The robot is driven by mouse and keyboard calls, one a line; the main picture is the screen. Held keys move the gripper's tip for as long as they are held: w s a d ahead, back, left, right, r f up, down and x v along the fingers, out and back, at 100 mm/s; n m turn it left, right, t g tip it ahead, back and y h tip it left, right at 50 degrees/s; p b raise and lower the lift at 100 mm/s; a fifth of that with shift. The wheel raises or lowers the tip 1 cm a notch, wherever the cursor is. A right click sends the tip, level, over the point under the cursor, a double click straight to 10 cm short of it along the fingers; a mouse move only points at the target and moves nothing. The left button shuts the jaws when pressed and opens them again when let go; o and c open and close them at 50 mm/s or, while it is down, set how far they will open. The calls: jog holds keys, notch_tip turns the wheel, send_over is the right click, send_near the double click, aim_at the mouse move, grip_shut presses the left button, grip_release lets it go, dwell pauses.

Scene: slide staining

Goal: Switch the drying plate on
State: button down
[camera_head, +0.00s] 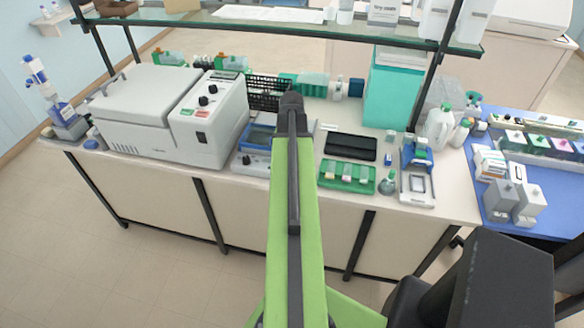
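A low white device with a flat blue top (257,135) stands on the bench just right of the large grey machine. It appears to be the drying plate. A small dark knob shows on its front panel; the panel is too small to read. Its right part is hidden behind my green arm, which rises through the middle of the picture. I cannot tell the state of its switch. My gripper's fingers do not show; only the arm link and its dark upper end are seen.
The large grey lidded machine (150,105) with knobs and a red switch fills the bench's left. Right of my arm are a black tray (350,146), a green rack (346,177) and bottles. A glass shelf (270,27) spans above. A blue table (560,205) stands at right.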

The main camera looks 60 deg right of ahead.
jog(key=shift+f+b, duration=0.55)
jog(key=shift+f, duration=0.05)
jog(key=shift+r, duration=0.15)
notch_tip(320, 180, up, 7)
jog(key=p, duration=0.7)
dwell(0.4)
jog(key=w+a+f+n+b, duration=0.2)
jog(key=w+a+n, duration=0.1)
jog(key=w+a, duration=0.85)
jog(key=w+a+f+n+b, duration=0.15)
jog(key=w+a+n, duration=0.25)
jog(key=w+a, duration=0.75)
jog(key=s+a+f+n+b, duration=0.1)
jog(key=a+n, duration=0.6)
jog(key=a, duration=2)
jog(key=shift+a+f+n+b, duration=0.15)
jog(key=shift+f+n+b, duration=0.15)
jog(key=shift+f, duration=0.15)
